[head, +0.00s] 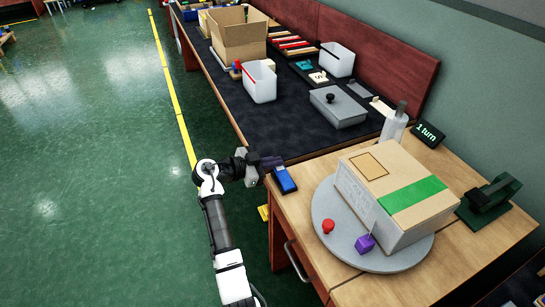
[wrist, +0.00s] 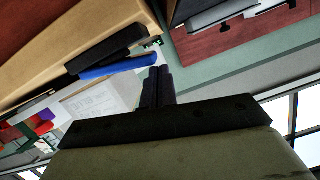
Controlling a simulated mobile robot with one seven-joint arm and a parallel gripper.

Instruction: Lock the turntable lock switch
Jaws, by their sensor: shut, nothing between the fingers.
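My gripper (head: 270,162) is shut and empty, just behind and left of the block. In the wrist view the dark fingers (wrist: 158,85) are together, close to the blue bar's end; contact cannot be told.
A red knob (head: 328,227) and a purple cube (head: 365,243) are at the turntable's near side. A "1 turn" display (head: 428,134) and a green and black device (head: 489,203) stand behind and right. The dark bench (head: 285,120) holds bins. The floor at left is clear.

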